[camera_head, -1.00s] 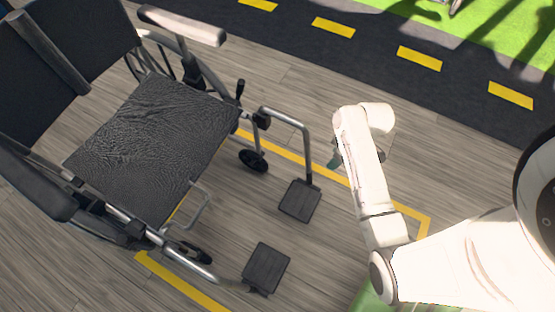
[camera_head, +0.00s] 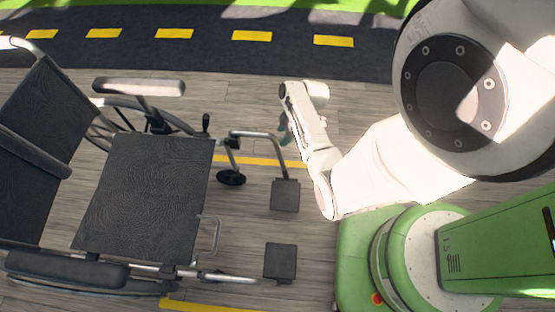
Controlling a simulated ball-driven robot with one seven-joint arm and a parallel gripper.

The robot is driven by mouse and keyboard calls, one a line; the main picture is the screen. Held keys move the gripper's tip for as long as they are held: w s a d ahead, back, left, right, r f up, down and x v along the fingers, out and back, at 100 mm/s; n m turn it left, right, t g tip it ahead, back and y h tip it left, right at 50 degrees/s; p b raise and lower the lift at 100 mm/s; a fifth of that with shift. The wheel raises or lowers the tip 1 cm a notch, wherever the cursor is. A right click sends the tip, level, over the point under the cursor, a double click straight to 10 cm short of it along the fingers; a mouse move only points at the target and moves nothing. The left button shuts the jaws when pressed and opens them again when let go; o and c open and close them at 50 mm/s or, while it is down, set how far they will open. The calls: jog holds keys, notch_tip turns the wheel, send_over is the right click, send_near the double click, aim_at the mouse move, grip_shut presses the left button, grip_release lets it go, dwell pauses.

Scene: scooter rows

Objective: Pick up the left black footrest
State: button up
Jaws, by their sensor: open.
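A wheelchair with a black seat (camera_head: 150,190) faces right in the head view. It has two square black footrests at the ends of its metal tubes. The upper footrest (camera_head: 285,196) is on the wheelchair's own left side, and the lower footrest (camera_head: 280,261) is on its right side. Both look flat and low over the floor. My gripper (camera_head: 284,134) shows only as a small teal part beside my white arm, up from the upper footrest and apart from it. The rest of it is hidden by the arm. It is open, and nothing shows in it.
The front tube (camera_head: 258,134) of the wheelchair bends down to the upper footrest, and a small caster (camera_head: 231,177) stands left of it. A yellow line (camera_head: 262,161) crosses the wooden floor (camera_head: 350,115). A dark road (camera_head: 210,50) with yellow dashes lies beyond.

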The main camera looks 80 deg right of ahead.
jog(key=b+x, duration=0.1)
jog(key=x, duration=0.5)
jog(key=shift+f, duration=0.2)
grip_shut()
dwell(0.4)
dwell(0.9)
